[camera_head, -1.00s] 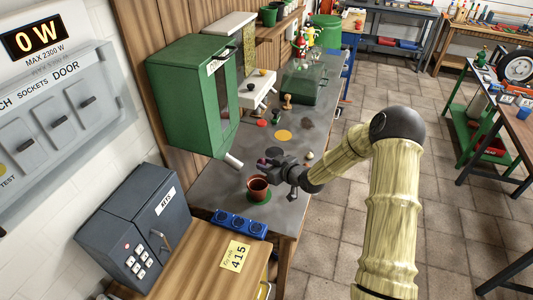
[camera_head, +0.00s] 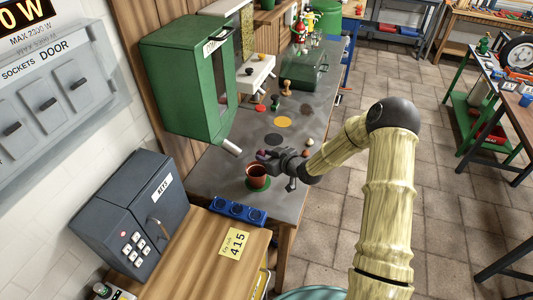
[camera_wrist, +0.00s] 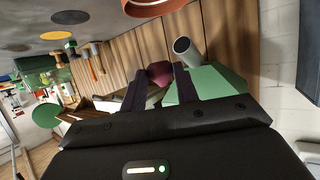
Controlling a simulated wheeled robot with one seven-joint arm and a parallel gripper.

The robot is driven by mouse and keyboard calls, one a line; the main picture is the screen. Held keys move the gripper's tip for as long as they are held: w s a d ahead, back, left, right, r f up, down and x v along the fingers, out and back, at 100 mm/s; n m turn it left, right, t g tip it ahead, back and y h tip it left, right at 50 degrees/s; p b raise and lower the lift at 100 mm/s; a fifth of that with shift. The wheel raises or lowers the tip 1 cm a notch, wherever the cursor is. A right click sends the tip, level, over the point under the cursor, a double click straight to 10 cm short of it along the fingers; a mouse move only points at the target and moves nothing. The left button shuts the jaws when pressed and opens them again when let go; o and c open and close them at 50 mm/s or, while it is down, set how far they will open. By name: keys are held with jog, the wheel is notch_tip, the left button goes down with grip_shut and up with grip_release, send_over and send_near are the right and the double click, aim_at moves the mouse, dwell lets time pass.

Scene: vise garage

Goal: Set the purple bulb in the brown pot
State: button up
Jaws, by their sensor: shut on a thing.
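The purple bulb (camera_head: 262,155) is in my gripper (camera_head: 267,156), which is shut on it. In the wrist view the bulb (camera_wrist: 159,73) shows between the two dark fingertips (camera_wrist: 158,78). The brown pot (camera_head: 257,177) stands upright on a round green mat (camera_head: 258,188) on the grey bench. My gripper is above and just behind the pot in the head view, reaching in from the right, and the bulb is apart from the pot. Only part of the pot's rim (camera_wrist: 152,6) shows at the top of the wrist view.
A green cabinet (camera_head: 180,90) with a pale spout (camera_head: 231,147) hangs close to the left of my gripper. A blue rack (camera_head: 237,210) lies in front of the pot. A yellow disc (camera_head: 283,121) and several small knobbed objects lie further back on the bench.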

jog(key=shift+f+b, duration=0.35)
jog(key=shift+f, duration=0.75)
jog(key=o, duration=1)
jog(key=shift+o, duration=0.2)
jog(key=b+v, duration=0.3)
jog(key=v, duration=1.4)
jog(key=shift+s, duration=0.25)
jog(key=shift+d, duration=0.1)
